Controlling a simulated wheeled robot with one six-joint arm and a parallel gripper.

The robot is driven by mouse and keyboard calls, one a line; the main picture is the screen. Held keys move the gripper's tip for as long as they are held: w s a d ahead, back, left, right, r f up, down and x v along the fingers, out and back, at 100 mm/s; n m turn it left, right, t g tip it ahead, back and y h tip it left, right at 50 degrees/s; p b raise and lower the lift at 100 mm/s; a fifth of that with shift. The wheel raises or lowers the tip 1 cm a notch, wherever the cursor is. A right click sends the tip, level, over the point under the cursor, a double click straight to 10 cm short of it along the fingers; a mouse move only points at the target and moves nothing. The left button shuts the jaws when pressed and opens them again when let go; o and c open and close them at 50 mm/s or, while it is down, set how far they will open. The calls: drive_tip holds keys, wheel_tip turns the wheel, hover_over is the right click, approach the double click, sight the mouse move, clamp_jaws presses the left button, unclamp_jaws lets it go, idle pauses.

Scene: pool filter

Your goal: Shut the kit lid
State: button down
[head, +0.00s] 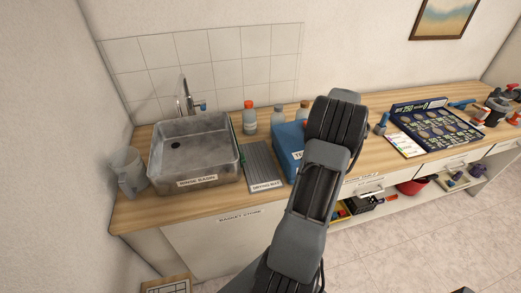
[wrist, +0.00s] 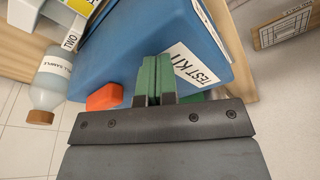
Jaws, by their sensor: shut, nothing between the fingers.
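The blue test kit (head: 288,140) stands on the counter right of the drying mat, partly hidden behind my arm in the head view. In the wrist view the kit (wrist: 125,45) fills the upper middle, with its white TEST KIT label (wrist: 196,66) facing the camera. My gripper (wrist: 153,62) is shut and empty, its green-padded fingers together in front of the kit's blue surface beside the label. I cannot tell whether the fingertips touch it. My gripper is hidden in the head view. How far the lid is open cannot be told.
A sample bottle (wrist: 49,82) and an orange piece (wrist: 104,97) are close to my gripper. The rinse basin (head: 195,153) and drying mat (head: 262,166) lie left of the kit. Bottles (head: 249,118) stand behind; a dark display board (head: 435,126) lies to the right.

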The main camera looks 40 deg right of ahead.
drive_tip(key=shift+f, duration=0.1)
drive_tip(key=shift+s+d+f+b, duration=0.15)
drive_tip(key=shift+d+f+b, duration=0.1)
drive_tip(key=shift+f+b, duration=0.1)
drive_tip(key=shift+r+p, duration=2.25)
drive_tip(key=shift+r, duration=1.3)
